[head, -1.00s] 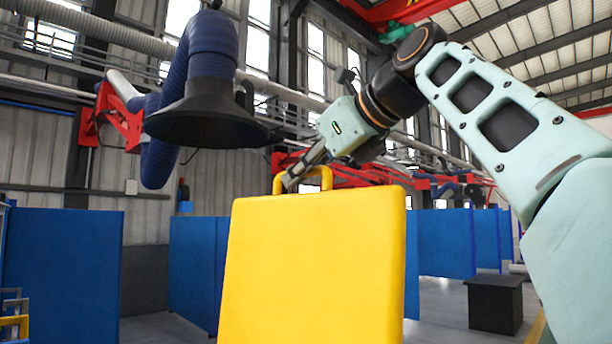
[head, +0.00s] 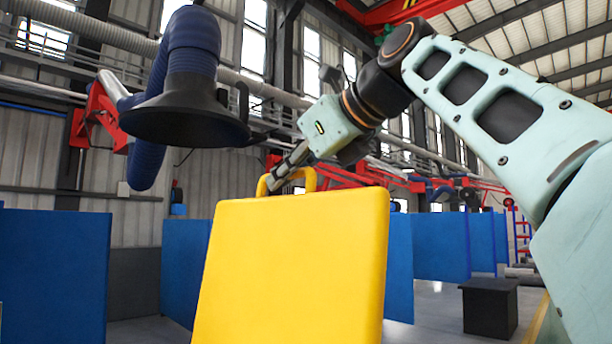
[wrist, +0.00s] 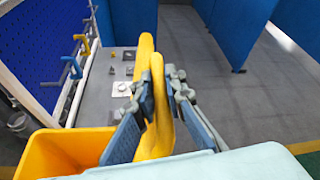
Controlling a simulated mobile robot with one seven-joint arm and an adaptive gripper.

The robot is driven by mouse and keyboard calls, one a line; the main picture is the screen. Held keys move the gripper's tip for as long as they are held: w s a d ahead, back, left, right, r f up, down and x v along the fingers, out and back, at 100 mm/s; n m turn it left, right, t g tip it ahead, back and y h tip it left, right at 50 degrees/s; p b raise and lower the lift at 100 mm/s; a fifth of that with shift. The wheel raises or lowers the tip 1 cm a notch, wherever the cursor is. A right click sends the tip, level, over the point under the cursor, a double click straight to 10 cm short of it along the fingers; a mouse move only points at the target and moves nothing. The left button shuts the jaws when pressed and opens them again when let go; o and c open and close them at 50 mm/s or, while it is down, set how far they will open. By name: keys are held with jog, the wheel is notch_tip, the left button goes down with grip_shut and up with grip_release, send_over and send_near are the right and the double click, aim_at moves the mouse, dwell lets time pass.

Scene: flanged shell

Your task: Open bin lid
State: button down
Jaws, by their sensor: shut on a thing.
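The yellow bin lid (head: 295,265) stands raised and leans slightly in the head view, its broad flat face toward the camera. Its yellow handle (head: 311,180) rises from the top edge. My gripper (head: 276,182) reaches the handle from the upper right and is shut on it. In the wrist view, my gripper (wrist: 160,108) has one finger on each side of the yellow handle (wrist: 158,85). The yellow-orange bin (wrist: 72,150) shows at the lower left of the wrist view, partly cut off by the frame.
A blue fume hood (head: 188,105) hangs left of my arm. Blue partitions (head: 50,270) stand behind, and a dark box (head: 490,305) stands on the floor at right. A grey bench top (wrist: 108,85) with small parts lies beyond the bin. Grey floor (wrist: 215,95) is clear to its right.

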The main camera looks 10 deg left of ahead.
jog(key=shift+w+d, duration=0.2)
jog(key=shift+w, duration=0.05)
jog(key=c, duration=2.4)
grip_release()
jog(key=shift+o, duration=0.8)
jog(key=shift+w+d+f, duration=0.1)
jog(key=shift+w+d, duration=0.05)
jog(key=v, duration=1.1)
jog(key=shift+s+d+r, duration=0.25)
jog(key=shift+s, duration=0.25)
